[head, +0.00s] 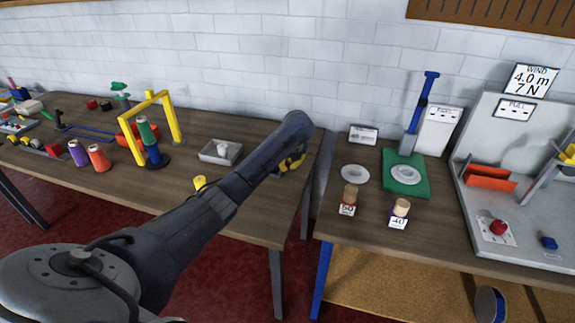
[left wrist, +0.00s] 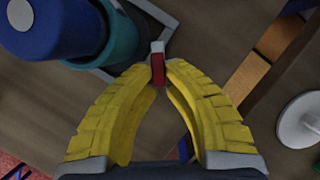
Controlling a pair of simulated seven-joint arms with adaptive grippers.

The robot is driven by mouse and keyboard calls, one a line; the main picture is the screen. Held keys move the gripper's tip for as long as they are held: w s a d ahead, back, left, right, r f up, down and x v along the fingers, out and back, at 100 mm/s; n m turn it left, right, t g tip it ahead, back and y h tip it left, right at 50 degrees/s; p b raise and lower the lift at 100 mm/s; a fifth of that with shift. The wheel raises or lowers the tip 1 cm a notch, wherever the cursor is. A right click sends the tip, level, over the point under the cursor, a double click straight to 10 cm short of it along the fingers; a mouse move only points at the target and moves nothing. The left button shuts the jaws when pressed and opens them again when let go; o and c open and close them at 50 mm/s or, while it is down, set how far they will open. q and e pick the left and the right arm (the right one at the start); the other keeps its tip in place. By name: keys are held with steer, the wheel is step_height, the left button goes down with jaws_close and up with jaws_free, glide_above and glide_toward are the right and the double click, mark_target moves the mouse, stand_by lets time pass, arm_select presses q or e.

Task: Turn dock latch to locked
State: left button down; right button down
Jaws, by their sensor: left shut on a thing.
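My left gripper (head: 291,163) is low over the right end of the left table, partly hidden by my forearm. In the left wrist view its yellow fingers are shut on a small red piece with a grey tip (left wrist: 157,66), which looks like the dock latch. Just past it are a grey frame edge (left wrist: 148,12), a teal round part (left wrist: 122,40) and a large blue cylinder (left wrist: 60,22). My arm hides this spot in the head view, and I cannot read whether the latch stands at locked. My right gripper is not in view.
On the left table are a grey tray (head: 233,150), a yellow frame (head: 166,102) and purple (head: 77,153) and orange (head: 98,158) cylinders. A narrow gap separates the right table, which has a white disc (head: 354,174) and a green mat (head: 390,161).

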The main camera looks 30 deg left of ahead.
arm_select(q)
steer(key=shift+n, duration=0.3)
steer(key=n, duration=0.1)
steer(key=n+g, duration=0.1)
steer(key=n, duration=0.1)
steer(key=n+g, duration=0.1)
steer(key=n, duration=0.1)
steer(key=shift+w+d+y, duration=0.2)
steer(key=shift+w+y, duration=0.2)
steer(key=n, duration=0.1)
steer(key=n+g, duration=0.1)
steer(key=n, duration=0.2)
steer(key=shift+w+a+g, duration=0.1)
steer(key=shift+w+g, duration=0.15)
steer(key=shift+g, duration=0.15)
steer(key=shift+n, duration=0.5)
steer(key=c, duration=1.5)
jaws_free()
steer(key=shift+o, duration=0.2)
steer(key=v, duration=1.2)
